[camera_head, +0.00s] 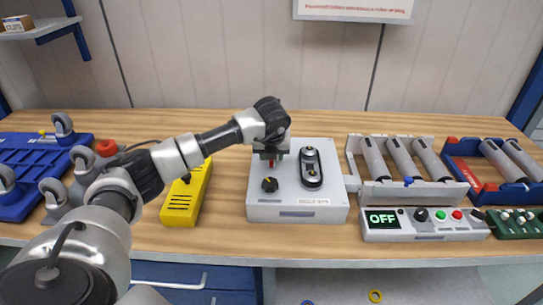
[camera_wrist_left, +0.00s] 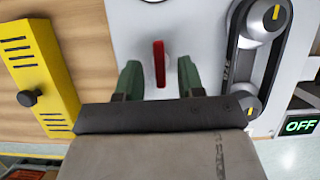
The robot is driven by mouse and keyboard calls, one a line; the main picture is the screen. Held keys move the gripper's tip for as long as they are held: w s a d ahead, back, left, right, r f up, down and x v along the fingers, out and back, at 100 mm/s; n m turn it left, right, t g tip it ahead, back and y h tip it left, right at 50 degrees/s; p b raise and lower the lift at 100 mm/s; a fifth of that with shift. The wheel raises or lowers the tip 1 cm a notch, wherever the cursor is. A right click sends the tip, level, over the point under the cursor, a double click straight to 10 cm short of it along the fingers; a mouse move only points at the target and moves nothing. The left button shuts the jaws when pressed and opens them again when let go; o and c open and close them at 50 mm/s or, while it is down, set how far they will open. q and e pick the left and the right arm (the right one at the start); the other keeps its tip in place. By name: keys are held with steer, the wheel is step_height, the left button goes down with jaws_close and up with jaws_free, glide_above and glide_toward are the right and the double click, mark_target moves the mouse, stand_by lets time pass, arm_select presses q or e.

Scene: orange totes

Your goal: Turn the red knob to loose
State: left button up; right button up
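The red knob (camera_wrist_left: 159,63) is a narrow upright bar on the grey-white box (camera_head: 325,212), seen lengthwise in the left wrist view. My left gripper (camera_wrist_left: 160,78) is open, with one green finger on each side of the knob. A gap shows between each finger and the knob, so neither visibly touches it. In the head view my left gripper (camera_head: 271,155) is over the box's left part, and only a sliver of red shows below it. Any label around the knob is not readable. My right gripper is not in view.
A yellow box (camera_head: 187,192) stands to the left. A roller unit (camera_head: 402,190) and a panel reading OFF (camera_head: 425,226) stand right. Bare table lies behind.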

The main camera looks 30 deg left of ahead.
arm_select(q)
steer(key=b+v, duration=0.1)
steer(key=v, duration=0.8)
steer(key=shift+r, duration=0.2)
